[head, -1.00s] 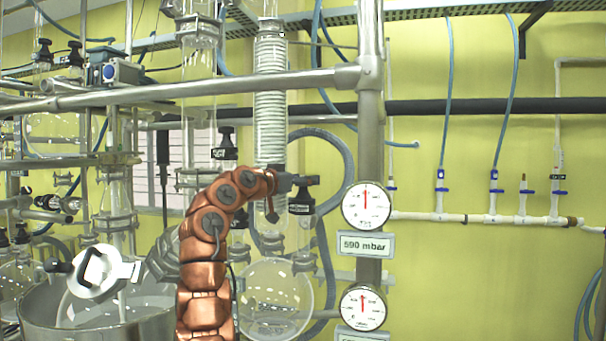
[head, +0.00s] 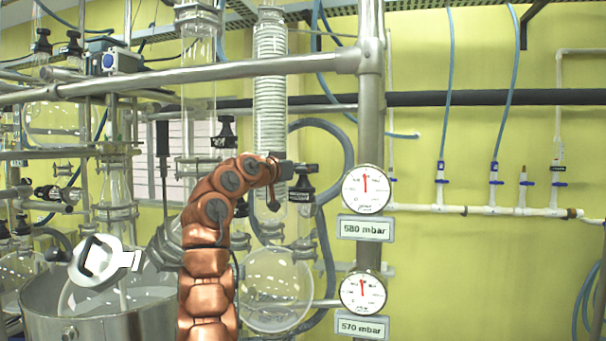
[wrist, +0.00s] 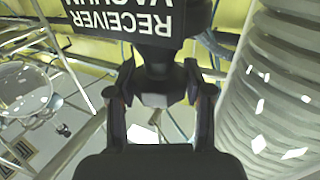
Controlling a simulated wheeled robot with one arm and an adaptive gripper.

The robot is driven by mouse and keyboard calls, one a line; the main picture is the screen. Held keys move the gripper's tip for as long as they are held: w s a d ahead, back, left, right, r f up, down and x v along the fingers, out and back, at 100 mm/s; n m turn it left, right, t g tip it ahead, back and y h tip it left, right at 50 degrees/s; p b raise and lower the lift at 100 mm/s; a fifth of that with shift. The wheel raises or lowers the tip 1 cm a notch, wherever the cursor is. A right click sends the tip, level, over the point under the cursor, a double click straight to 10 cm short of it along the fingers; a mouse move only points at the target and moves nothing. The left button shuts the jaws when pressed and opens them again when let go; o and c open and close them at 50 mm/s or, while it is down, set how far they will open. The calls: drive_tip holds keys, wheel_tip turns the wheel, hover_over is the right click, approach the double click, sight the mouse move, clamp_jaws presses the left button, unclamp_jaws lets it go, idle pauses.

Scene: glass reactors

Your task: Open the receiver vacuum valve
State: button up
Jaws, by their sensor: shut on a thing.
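The receiver vacuum valve (wrist: 160,80) has a black knob and a black tag with upside-down white lettering reading "RECEIVER VACUUM" in the wrist view. My gripper (wrist: 160,115) is shut on the black knob, with one finger on each side. In the head view my gripper (head: 298,171) reaches the valve (head: 302,188) from the left, at the end of my copper-coloured arm. The valve stands above a round glass flask (head: 275,290). The fingers and tag hide part of the knob, and I cannot tell how far it is turned.
A coiled glass condenser (head: 271,90) rises just left of the valve and is close on the right in the wrist view (wrist: 270,110). A steel vessel (head: 130,325) is lower left.

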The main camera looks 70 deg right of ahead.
drive_tip(key=shift+f+n+t+b, duration=0.15)
drive_tip(key=shift+n+t+b, duration=0.45)
drive_tip(key=shift+b, duration=0.7)
drive_tip(key=shift+a+t+h+b, duration=0.1)
drive_tip(key=shift+t+h+b, duration=0.2)
drive_tip(key=shift+t+b, duration=0.1)
drive_tip(key=shift+n+t+b, duration=0.4)
drive_tip(key=shift+t+b, duration=0.1)
drive_tip(key=shift+b, duration=0.1)
drive_tip(key=shift+n+t+b, duration=0.4)
drive_tip(key=shift+t+b, duration=0.2)
drive_tip(key=shift+b, duration=0.1)
drive_tip(key=shift+n+t+b, duration=0.5)
drive_tip(key=shift+n+t, duration=0.1)
drive_tip(key=shift+t, duration=0.5)
drive_tip(key=shift+r+n+t, duration=0.25)
drive_tip(key=shift+n+t, duration=0.25)
drive_tip(key=shift+t, duration=0.1)
drive_tip(key=shift+t, duration=0.4)
drive_tip(key=shift+s+r+n+t+p, duration=0.1)
drive_tip(key=shift+n+t+p, duration=0.45)
drive_tip(key=shift+n+t, duration=0.15)
